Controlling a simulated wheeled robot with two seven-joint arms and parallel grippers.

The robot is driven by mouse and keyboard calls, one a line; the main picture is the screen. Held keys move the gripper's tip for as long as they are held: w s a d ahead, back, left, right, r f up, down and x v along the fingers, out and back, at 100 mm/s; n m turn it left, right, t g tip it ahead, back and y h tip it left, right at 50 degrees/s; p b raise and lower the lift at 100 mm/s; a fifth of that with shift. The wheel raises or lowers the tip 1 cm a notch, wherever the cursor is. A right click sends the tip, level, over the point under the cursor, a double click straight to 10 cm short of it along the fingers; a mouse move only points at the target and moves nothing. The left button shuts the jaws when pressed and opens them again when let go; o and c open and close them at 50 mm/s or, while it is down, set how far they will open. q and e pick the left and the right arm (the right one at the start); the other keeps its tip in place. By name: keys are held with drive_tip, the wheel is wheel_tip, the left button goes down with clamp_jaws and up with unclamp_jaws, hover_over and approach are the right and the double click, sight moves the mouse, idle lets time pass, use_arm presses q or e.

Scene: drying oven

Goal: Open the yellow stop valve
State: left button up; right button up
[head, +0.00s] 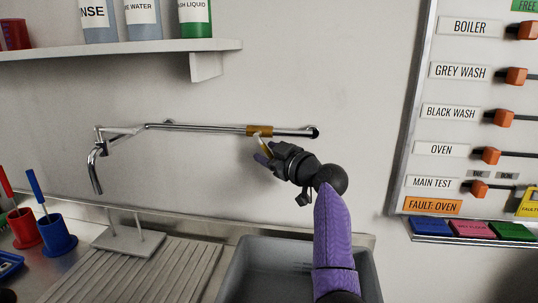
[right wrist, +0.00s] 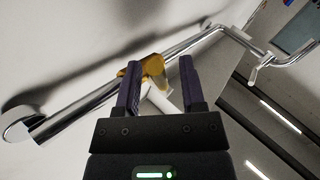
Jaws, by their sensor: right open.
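The yellow stop valve (head: 259,130) sits on the chrome wall pipe. It also shows in the right wrist view (right wrist: 152,68), just beyond the fingertips. A pale lever (right wrist: 163,101) hangs from the valve and lies between my right gripper's fingers. My right gripper (head: 264,156) is open, just below the valve, with its purple fingers on either side of the lever. I cannot tell whether a finger touches the lever. The palm hides part of the lever's lower end. My left gripper is not in view.
The chrome pipe (head: 200,127) runs along the wall to a curved spout (head: 95,172) at left. A grey sink basin (head: 262,262) lies below my right arm. A shelf with bottles (head: 130,50) is above left. A labelled switch board (head: 455,140) stands at right.

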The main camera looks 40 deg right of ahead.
clamp_jaws()
idle(0.5)
idle(0.7)
